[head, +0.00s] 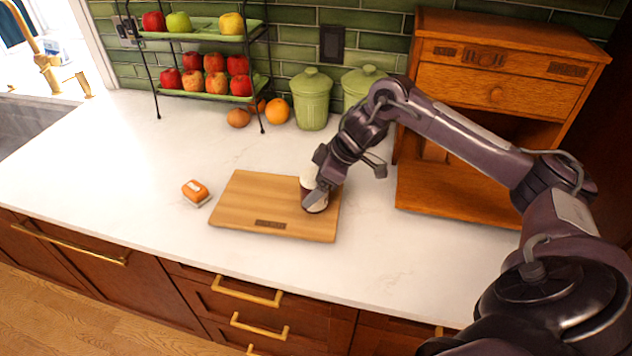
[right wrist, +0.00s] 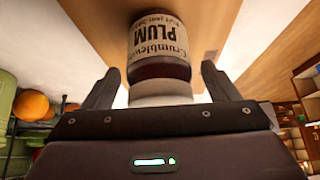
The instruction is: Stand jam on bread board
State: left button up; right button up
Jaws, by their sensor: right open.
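The jam jar (head: 315,204) has a dark body, a cream label and a white lid. It is upright at the right end of the wooden bread board (head: 250,203), apparently standing on it. My right gripper (head: 347,182) is open at the jar, and one finger hides part of it in the head view. In the right wrist view the jar (right wrist: 160,45) appears inverted, its label reading PLUM. There it lies between the two spread fingers of the gripper (right wrist: 160,72), with gaps on both sides. My left gripper is not in view.
An orange-and-white item (head: 195,191) lies just left of the board. Green canisters (head: 312,98), an orange (head: 277,111) and a tiered fruit rack (head: 205,92) stand behind. A wooden cabinet (head: 490,95) is at right. The counter's left part is clear.

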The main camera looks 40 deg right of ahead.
jog(key=shift+r, duration=0.1)
jog(key=v, duration=1.2)
jog(key=shift+b, duration=0.4)
